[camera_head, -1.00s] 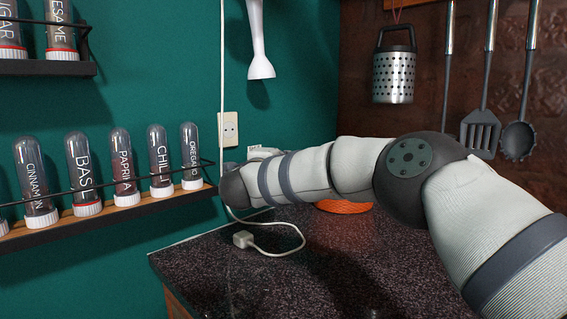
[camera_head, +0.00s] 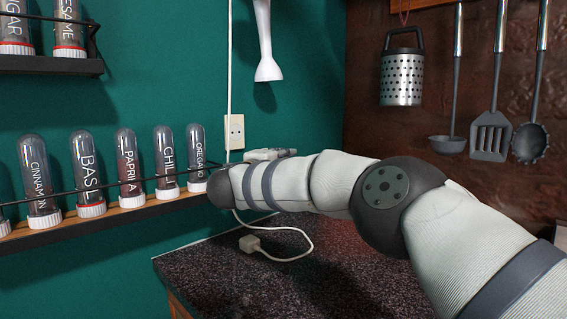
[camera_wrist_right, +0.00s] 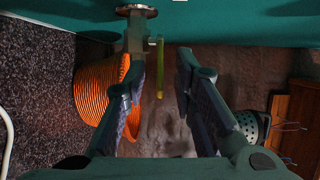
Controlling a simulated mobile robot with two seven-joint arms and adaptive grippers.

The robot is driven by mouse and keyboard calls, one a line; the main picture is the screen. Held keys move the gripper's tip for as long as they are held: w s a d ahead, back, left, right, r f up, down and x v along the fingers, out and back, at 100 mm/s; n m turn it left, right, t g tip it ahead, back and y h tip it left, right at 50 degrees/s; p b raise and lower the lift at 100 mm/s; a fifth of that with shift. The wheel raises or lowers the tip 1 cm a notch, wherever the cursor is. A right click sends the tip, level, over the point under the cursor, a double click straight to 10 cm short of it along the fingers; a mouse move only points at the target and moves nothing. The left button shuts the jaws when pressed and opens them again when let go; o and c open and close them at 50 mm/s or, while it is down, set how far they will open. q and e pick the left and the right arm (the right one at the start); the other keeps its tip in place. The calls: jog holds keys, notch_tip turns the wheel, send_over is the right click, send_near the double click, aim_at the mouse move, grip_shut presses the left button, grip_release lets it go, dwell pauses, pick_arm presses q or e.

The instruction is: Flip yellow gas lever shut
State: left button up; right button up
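The yellow gas lever (camera_wrist_right: 160,70) shows in the right wrist view as a thin yellow-green bar beside a grey pipe (camera_wrist_right: 136,38) with a round flange at the wall. My right gripper (camera_wrist_right: 163,88) is open, with its fingers spread. In that view the lever appears in the gap between the fingertips, nearer the left finger. I cannot tell whether they touch. In the head view my right arm comes in from the right, and its forearm hides the lever and most of the gripper. My left gripper is not in view.
An orange coil (camera_wrist_right: 98,90) sits close beside the left finger in the wrist view. A white cable plug (camera_head: 250,243) lies on the dark countertop (camera_head: 215,270). A spice rack (camera_head: 120,217) is left of my arm. A metal grater (camera_head: 402,78) and utensils hang at right.

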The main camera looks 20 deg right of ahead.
jog(key=v, duration=1.2)
jog(key=shift+r, duration=0.1)
